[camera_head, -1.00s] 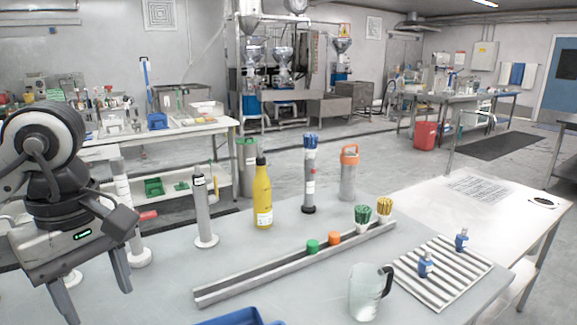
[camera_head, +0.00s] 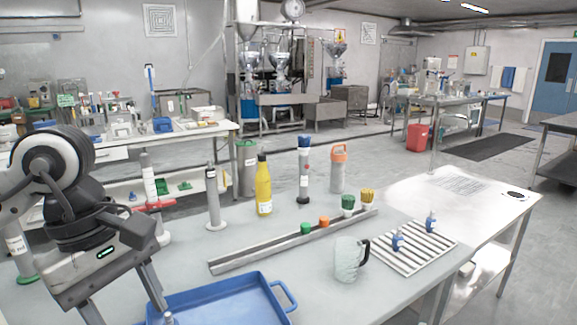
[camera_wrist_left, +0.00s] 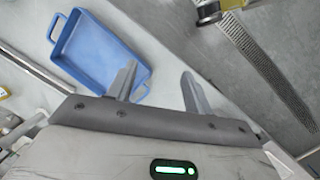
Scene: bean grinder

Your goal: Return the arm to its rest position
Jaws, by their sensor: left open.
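My left arm comes in from the left in the head view. Its gripper (camera_head: 122,304) hangs over the near left part of the grey table (camera_head: 370,215), fingers apart and pointing down, beside the blue tray (camera_head: 215,299). The left wrist view shows the same gripper (camera_wrist_left: 158,74) with its two fingers spread and nothing between them. The blue tray (camera_wrist_left: 92,52) lies beyond the left finger there and looks empty. My right arm and gripper are not in view.
A yellow bottle (camera_head: 263,188), a blue-topped cylinder (camera_head: 304,170), an orange-capped bottle (camera_head: 338,170), a long metal rail (camera_head: 270,250), a glass jug (camera_head: 346,262) and a striped rack (camera_head: 415,247) stand on the table. Bare tabletop lies right of the tray.

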